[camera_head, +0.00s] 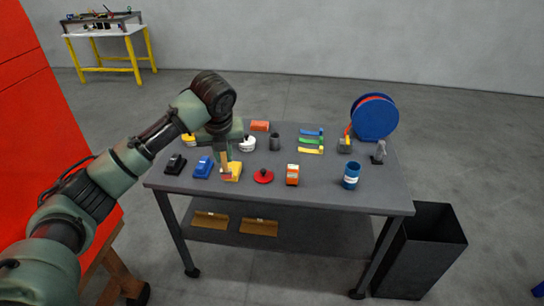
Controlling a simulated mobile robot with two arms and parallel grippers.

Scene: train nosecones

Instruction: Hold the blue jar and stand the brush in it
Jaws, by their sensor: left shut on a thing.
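The blue jar (351,176) stands upright near the right front corner of the grey table, with a white label on its side. My left gripper (226,160) points down over the left part of the table, well to the left of the jar. It is shut on a small tan thing (226,171), just above or at a yellow item (233,175). The tan thing may be the brush, but it is too small and partly hidden to be sure. My right gripper is not in view.
A dark bin (420,250) stands at the right. Bare tabletop separates the orange box and jar.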

